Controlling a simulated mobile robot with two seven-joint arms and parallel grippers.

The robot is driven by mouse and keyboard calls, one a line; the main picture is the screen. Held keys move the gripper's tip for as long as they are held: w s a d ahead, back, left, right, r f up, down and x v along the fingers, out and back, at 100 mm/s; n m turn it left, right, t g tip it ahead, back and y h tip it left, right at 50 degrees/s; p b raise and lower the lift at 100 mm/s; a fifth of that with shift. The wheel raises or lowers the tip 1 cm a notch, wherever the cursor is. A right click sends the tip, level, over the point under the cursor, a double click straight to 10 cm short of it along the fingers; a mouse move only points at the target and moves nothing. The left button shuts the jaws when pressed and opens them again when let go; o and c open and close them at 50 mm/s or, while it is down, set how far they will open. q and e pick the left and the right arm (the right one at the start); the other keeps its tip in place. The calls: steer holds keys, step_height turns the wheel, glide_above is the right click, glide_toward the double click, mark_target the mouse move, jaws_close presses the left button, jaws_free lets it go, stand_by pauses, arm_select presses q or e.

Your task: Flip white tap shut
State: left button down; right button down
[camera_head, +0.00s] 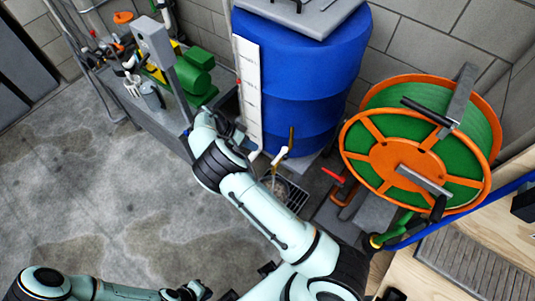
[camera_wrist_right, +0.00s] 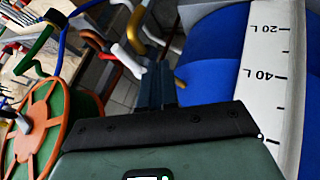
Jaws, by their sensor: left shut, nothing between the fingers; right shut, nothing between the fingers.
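The white tap handle (camera_head: 279,157) is low in front of the blue barrel (camera_head: 318,85), beside a brass-coloured upright pipe (camera_head: 291,140). In the right wrist view the white tap (camera_wrist_right: 127,62) is just left of my right gripper's fingers (camera_wrist_right: 157,82), which are closed and empty. Whether they touch it cannot be told. In the head view my right arm reaches up to the left, its hand beside the barrel and largely hidden by the wrist. My left gripper (camera_head: 228,295) is shut at the bottom edge, mostly cut off.
An orange and green hose reel (camera_head: 415,145) stands right of the barrel. A red lever (camera_head: 333,176) is near the floor grate. A white litre scale (camera_head: 247,90) runs down the barrel's front. A green pump (camera_head: 194,74) stands on a grey bench at left. Concrete floor is clear at left.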

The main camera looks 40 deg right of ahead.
mark_target(279, 156)
steer(key=s+d+f, duration=0.2)
steer(key=s+d, duration=0.1)
steer(key=s, duration=0.2)
steer(key=shift+s+d+f, duration=0.15)
steer(key=shift+d+f, duration=0.15)
steer(key=shift+f, duration=0.05)
